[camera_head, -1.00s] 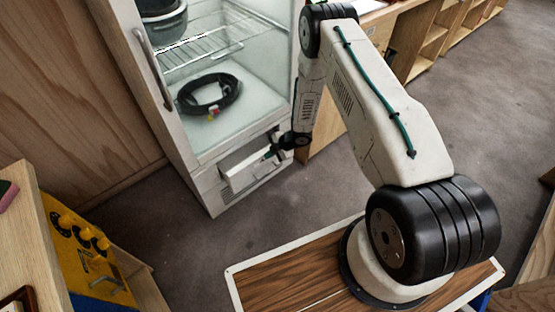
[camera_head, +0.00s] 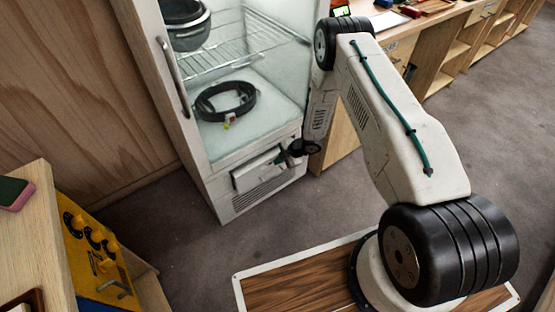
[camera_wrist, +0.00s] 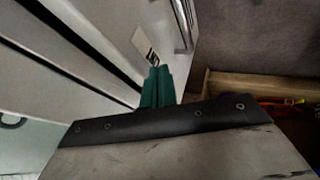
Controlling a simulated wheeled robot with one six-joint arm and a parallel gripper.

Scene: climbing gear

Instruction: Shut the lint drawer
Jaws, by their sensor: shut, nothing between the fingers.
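The lint drawer (camera_head: 258,170) is a pale, low drawer in the base of the white glass-fronted cabinet (camera_head: 215,208). Dark edges show around its front; how far it stands out is hard to tell. My gripper (camera_head: 283,158) is at the drawer's right end, its fingers shut and empty. In the wrist view the green fingertips (camera_wrist: 157,84) point at a pale panel beside a small label (camera_wrist: 146,44). Whether they touch it is unclear. Part of the drawer's right end is hidden by my gripper.
A yellow panel with knobs (camera_head: 92,240) is at lower left. Grey floor lies clear before the cabinet.

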